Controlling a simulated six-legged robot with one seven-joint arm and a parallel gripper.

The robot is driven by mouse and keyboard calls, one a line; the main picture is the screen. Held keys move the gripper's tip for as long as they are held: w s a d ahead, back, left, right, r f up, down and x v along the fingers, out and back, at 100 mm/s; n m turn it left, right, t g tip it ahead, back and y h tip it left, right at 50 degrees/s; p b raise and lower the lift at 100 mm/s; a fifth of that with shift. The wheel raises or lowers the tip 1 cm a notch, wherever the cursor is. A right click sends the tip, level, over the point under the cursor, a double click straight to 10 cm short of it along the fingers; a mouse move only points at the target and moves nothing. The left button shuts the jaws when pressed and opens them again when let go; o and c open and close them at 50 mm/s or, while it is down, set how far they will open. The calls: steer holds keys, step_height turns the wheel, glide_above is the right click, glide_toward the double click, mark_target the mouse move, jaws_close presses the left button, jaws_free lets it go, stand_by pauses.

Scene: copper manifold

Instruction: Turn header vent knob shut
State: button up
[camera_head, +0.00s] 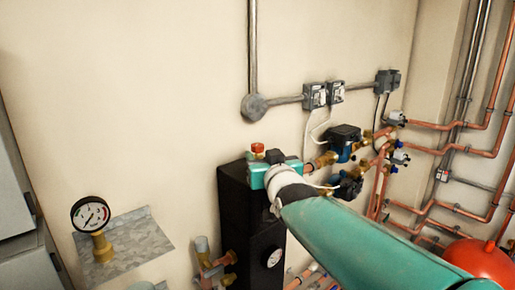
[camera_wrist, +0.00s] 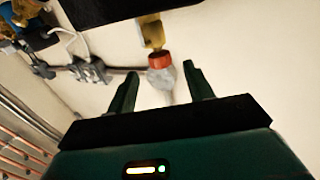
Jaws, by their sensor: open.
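The red header vent knob (camera_head: 257,148) sits on a brass fitting at the top of the black manifold block (camera_head: 238,205). In the wrist view the red knob (camera_wrist: 160,60) is on its brass fitting (camera_wrist: 152,32), seen between and just beyond my fingertips. My gripper (camera_wrist: 161,73) is open, with one finger on each side of the knob's line. The jaws look empty, and I cannot tell whether either finger touches the knob. In the head view my teal arm reaches to the top of the block, and the fingers themselves are not clearly visible.
A pressure gauge (camera_head: 91,215) stands on a metal bracket (camera_head: 140,238) at left. Grey junction boxes (camera_head: 314,96) are on the wall. Blue pumps (camera_head: 342,139) and copper pipes (camera_head: 455,125) crowd the right. A red vessel (camera_head: 480,260) is at lower right.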

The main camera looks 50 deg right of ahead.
mark_target(260, 150)
steer(key=x, duration=0.6)
steer(key=shift+c, duration=0.2)
steer(key=c, duration=0.9)
